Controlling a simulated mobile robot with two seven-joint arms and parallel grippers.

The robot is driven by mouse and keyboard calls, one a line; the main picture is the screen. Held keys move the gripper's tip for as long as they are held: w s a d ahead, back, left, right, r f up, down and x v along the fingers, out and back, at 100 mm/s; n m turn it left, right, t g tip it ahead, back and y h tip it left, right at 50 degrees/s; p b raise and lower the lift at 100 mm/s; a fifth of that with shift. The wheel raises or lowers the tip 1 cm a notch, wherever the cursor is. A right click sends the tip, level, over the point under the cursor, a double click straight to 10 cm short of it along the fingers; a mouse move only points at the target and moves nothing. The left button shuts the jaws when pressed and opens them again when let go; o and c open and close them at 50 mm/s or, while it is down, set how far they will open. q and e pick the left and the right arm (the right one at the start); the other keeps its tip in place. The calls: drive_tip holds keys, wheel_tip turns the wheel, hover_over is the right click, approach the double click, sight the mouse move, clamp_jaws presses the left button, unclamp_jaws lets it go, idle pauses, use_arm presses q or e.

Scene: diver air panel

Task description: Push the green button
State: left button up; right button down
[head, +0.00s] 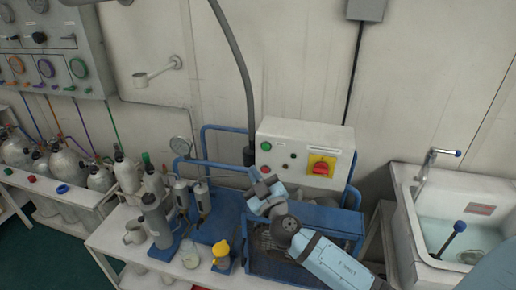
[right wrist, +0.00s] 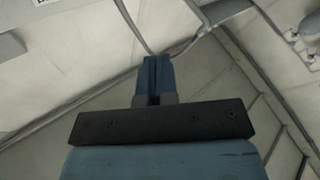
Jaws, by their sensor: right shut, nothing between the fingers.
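The green button (head: 266,146) is on the upper left of the front of a white control box (head: 290,160). A red button (head: 265,169) sits below it on the same box. My right gripper (head: 261,176) is in front of the box's lower left, just below the red button in the head view. Whether it touches the box cannot be told. Its fingers are shut and empty, and they also show in the right wrist view (right wrist: 157,76). The green button is not hidden. My left gripper is not in view.
A red and yellow rotary switch (head: 321,166) is on the box's right side. Blue rails (head: 355,197) frame the box. A sink (head: 405,205) is at right.

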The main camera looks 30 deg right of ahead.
sight(266, 147)
drive_tip(key=shift+s+d, duration=0.1)
drive_tip(key=shift+d, duration=0.05)
drive_tip(key=shift+w+d, duration=1.45)
drive_tip(key=shift+d, duration=0.2)
drive_tip(key=shift+w+d, duration=1.45)
drive_tip(key=shift+d, duration=0.15)
drive_tip(key=shift+w+d, duration=0.1)
drive_tip(key=shift+w+d+b, duration=0.2)
drive_tip(key=shift+d+b, duration=0.05)
drive_tip(key=shift+b, duration=0.1)
